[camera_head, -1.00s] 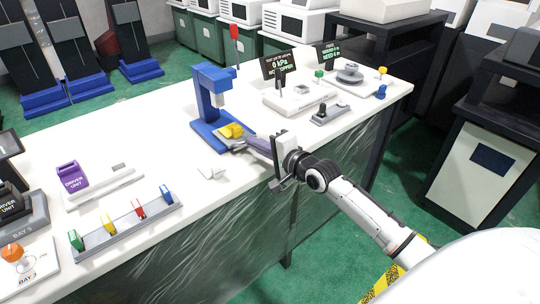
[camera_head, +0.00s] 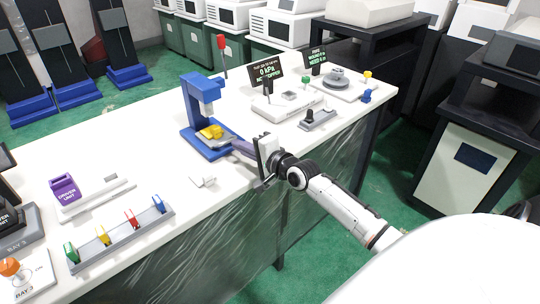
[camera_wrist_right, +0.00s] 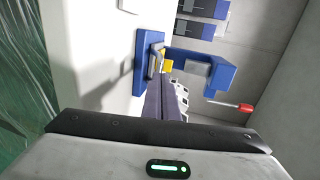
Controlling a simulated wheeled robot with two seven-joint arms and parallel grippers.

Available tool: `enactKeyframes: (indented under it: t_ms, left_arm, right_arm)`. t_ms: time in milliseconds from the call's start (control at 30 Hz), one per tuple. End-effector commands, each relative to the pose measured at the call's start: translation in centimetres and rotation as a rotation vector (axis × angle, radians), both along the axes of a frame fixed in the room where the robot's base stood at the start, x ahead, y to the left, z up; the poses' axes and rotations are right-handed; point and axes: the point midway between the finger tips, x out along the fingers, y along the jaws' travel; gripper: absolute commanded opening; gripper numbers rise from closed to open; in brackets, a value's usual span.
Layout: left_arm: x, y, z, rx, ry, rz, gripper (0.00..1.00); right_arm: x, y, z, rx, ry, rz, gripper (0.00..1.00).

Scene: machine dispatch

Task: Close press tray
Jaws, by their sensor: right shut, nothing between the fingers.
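The blue press (camera_head: 188,103) stands on the white table, and it also shows in the right wrist view (camera_wrist_right: 222,73). A yellow piece (camera_head: 211,132) sits low at the front of the press, below its head. The tray under it shows as a grey edge (camera_head: 220,143), partly hidden. My right gripper (camera_head: 236,146) is at the tray's front edge with its fingers together and empty. In the right wrist view the fingers (camera_wrist_right: 163,85) point at the yellow piece (camera_wrist_right: 167,66); whether they touch the tray is unclear. My left gripper is out of view.
A small white part (camera_head: 202,181) lies left of my right gripper. A rack with coloured clips (camera_head: 120,235) and a purple driver unit (camera_head: 64,188) are farther left. A pressure display (camera_head: 267,72) and a grey device (camera_head: 318,118) stand to the right.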

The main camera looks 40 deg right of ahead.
Motion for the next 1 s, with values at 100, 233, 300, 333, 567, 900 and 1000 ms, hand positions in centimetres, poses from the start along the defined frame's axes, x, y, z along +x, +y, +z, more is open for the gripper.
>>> enactKeyframes:
  t_ms: [100,233,300,333,567,900,1000]
  left_arm:
    - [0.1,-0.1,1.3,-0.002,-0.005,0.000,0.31]
    - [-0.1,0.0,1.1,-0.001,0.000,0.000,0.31]
    - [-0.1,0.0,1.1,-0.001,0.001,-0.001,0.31]
    - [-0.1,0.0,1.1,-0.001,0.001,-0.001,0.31]
    - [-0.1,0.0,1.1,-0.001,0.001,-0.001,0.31]
    - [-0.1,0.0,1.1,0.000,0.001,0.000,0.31]
    - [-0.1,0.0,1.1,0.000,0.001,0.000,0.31]
  right_arm:
    - [-2.5,0.5,0.5,0.001,0.004,0.009,0.00]
    - [-5.3,0.4,1.0,0.001,0.006,0.010,0.00]
    - [-6.7,0.4,1.3,0.001,0.007,0.010,0.00]
    - [-7.2,0.3,1.3,0.001,0.008,0.010,0.00]
    - [-9.8,0.2,2.0,0.002,0.007,0.010,0.00]
    - [-10.4,0.3,2.0,-0.004,0.010,0.013,0.00]
    - [-11.1,1.2,0.3,-0.062,0.039,0.034,0.00]
